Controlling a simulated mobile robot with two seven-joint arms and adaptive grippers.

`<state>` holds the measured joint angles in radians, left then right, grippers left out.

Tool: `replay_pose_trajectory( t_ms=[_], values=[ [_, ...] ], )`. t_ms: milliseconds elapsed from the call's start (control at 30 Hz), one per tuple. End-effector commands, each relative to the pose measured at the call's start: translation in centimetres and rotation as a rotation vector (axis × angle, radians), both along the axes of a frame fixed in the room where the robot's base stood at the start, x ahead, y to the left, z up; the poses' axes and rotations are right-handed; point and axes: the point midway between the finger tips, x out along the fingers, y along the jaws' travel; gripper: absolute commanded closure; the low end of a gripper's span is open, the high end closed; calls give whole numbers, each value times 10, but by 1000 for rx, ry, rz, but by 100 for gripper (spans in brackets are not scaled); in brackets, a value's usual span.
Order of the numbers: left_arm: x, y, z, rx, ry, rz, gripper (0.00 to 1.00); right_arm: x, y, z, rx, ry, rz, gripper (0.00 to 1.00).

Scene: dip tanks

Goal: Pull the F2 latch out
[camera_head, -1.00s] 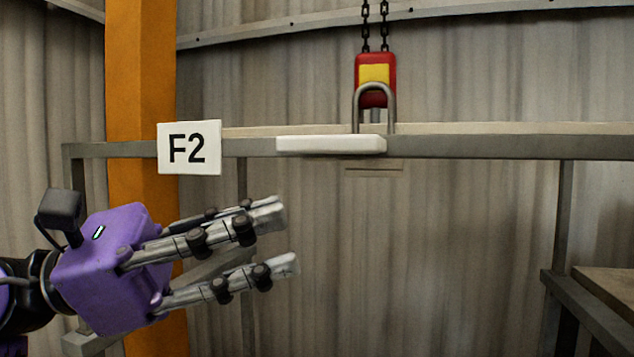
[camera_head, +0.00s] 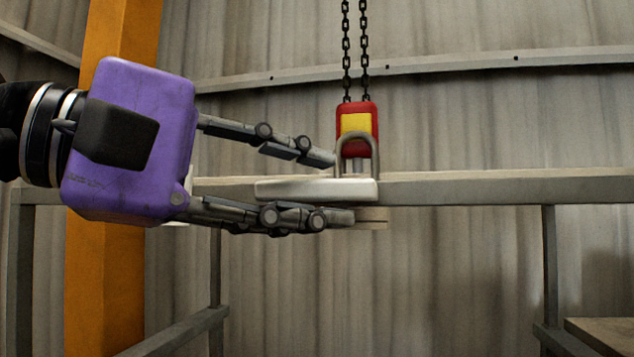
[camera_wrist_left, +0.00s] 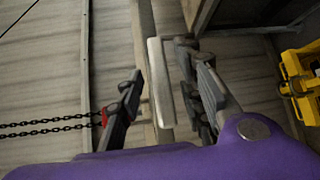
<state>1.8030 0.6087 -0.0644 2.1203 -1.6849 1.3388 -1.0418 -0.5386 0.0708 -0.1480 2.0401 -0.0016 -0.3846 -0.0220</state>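The F2 latch (camera_head: 275,190) is a pale grey bar on the front of the horizontal rail, with a grey shackle loop above its right end. My left gripper (camera_head: 340,188) is open, one finger above the bar and one below. In the left wrist view the latch (camera_wrist_left: 162,85) lies between the two spread fingers (camera_wrist_left: 160,65), with a gap on the left; contact on the right cannot be told. The F2 sign is hidden behind my gripper in the head view. My right gripper is not in view.
A red and yellow block (camera_head: 357,122) hangs on two chains (camera_head: 346,50) just above the latch, close to the upper fingertip. The grey rail (camera_head: 500,187) runs to the right. An orange post (camera_head: 105,285) stands at left. A yellow object (camera_wrist_left: 300,80) shows in the wrist view.

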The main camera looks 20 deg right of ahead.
Motion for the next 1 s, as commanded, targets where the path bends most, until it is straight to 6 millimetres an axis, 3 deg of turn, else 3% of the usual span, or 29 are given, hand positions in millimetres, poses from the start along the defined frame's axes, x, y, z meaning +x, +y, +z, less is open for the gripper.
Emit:
replay_pose_trajectory(
  t_ms=[133,433,700,1000],
  values=[
    [2,-13,-2,-1,2,-1,66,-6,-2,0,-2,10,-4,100],
    [4,-17,-3,0,2,0,66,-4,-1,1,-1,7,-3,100],
    [4,-17,-3,0,2,0,99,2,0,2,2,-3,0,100],
    [3,-16,-3,-2,3,1,100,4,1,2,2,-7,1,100]
  ],
)
